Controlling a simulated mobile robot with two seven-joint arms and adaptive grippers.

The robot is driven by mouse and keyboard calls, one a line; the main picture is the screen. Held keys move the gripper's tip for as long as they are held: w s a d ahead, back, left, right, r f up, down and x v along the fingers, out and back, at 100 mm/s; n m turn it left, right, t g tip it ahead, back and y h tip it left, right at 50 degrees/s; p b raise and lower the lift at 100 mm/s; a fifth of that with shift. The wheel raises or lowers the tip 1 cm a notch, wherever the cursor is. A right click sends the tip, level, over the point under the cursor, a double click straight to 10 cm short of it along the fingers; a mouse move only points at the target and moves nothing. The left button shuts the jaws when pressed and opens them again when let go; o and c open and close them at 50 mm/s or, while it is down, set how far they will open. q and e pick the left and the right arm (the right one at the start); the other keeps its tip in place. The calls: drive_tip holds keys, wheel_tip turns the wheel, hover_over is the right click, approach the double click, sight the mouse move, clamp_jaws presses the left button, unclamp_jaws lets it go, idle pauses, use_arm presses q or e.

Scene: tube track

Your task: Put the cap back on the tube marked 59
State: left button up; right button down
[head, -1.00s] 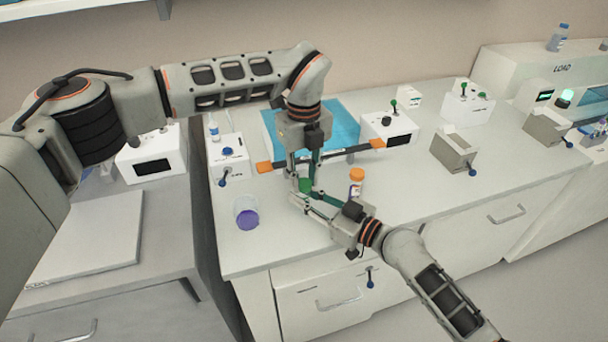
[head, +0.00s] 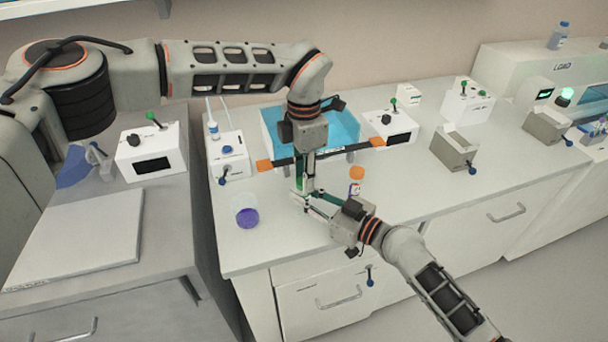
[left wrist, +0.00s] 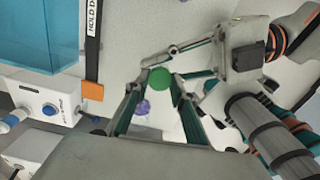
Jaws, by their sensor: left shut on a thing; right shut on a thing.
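A green cap (left wrist: 159,78) sits between the fingertips of my left gripper (left wrist: 155,84) in the left wrist view. In the head view my left gripper (head: 304,186) points straight down, its fingers largely covering the cap. My right gripper (head: 301,197) reaches in from the lower right, with its fingertips right at the left fingertips. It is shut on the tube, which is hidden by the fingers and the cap. The marking 59 cannot be read, and I cannot tell whether cap and tube are touching.
A clear container with a purple part (head: 247,217) stands to the left on the bench. A small orange-capped bottle (head: 356,174) stands close to the right gripper. A blue tray (head: 345,125) and a black bar with orange ends (head: 275,163) lie behind.

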use_arm(q)
drive_tip(key=m, duration=0.3)
drive_tip(key=shift+m, duration=0.4)
drive_tip(key=m, duration=1.2)
drive_tip(key=shift+m, duration=0.3)
drive_tip(key=o, duration=0.7)
drive_tip(key=shift+c, duration=0.2)
drive_tip(key=shift+r, duration=0.1)
drive_tip(key=shift+r, duration=2.15)
